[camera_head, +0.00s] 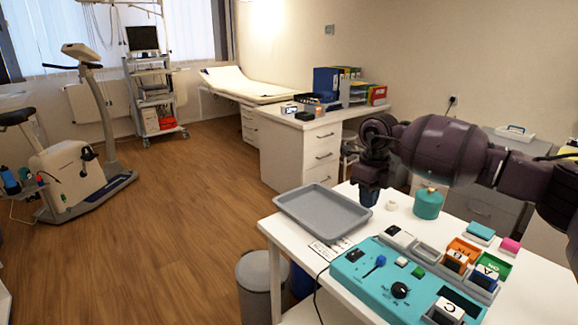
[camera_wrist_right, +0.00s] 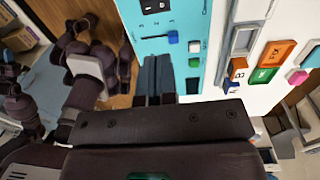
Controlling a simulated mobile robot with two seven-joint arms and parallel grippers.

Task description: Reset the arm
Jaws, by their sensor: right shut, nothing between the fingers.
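My right arm (camera_head: 445,145) comes in from the right, raised and bent above the white table (camera_head: 540,285). Its gripper (camera_head: 368,198) points down at the right edge of the grey tray, left of the teal jar. In the right wrist view the two dark fingers (camera_wrist_right: 158,72) lie together with nothing between them, in front of the teal control panel (camera_wrist_right: 165,22). My left gripper does not show in the head view.
On the table are a grey tray (camera_head: 322,232), a teal jar (camera_head: 428,204), a white ring (camera_head: 391,205) and a teal panel (camera_head: 375,292) with a knob and switches. A grey bin (camera_head: 258,285) stands on the floor beside the table.

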